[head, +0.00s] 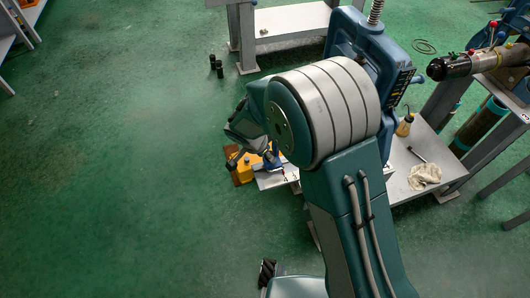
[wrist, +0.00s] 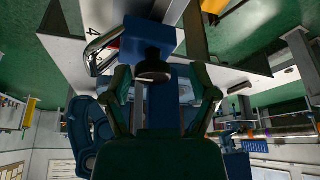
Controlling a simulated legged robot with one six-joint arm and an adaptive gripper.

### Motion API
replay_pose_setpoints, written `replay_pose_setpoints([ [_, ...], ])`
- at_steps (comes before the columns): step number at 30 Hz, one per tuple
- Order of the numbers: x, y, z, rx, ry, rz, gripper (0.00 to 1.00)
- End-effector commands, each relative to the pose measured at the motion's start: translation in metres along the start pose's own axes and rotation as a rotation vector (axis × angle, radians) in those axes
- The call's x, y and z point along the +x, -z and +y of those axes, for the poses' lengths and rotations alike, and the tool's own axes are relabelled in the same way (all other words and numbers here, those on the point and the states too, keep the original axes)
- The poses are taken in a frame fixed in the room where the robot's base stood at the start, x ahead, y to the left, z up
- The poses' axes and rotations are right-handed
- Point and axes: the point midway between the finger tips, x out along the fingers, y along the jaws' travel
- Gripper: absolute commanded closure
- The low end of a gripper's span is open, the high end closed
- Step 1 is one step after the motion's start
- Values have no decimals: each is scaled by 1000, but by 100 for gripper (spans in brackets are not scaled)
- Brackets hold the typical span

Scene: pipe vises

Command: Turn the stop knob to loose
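In the wrist view a dark rounded knob (wrist: 153,68) sits on a blue block (wrist: 150,38); it looks like the stop knob, but its turn position cannot be read. My gripper (wrist: 163,82) has its two fingers spread on either side of the knob, with visible gaps and no clear contact. In the head view my gripper is mostly hidden behind my arm. A small blue part (head: 273,162) shows beside it, above a grey plate (head: 270,181). The knob itself is hidden there.
A metal loop handle (wrist: 100,52) is left of the blue block. In the head view a yellow object (head: 245,172) is by the plate, a large blue vise (head: 365,40) stands behind my arm, and a bench holds a cloth (head: 425,174).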

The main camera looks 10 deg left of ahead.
Motion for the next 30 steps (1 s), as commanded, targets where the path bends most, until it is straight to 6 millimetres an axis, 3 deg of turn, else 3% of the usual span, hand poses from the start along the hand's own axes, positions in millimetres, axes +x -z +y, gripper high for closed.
replay_pose_setpoints([
  [1,0,1,1,1,1,-1,63],
  [3,0,2,1,2,1,-1,94],
  [4,0,2,1,1,2,-1,100],
  [20,1,0,0,-30,11,1,100],
  [30,1,0,1,-215,87,0,100],
])
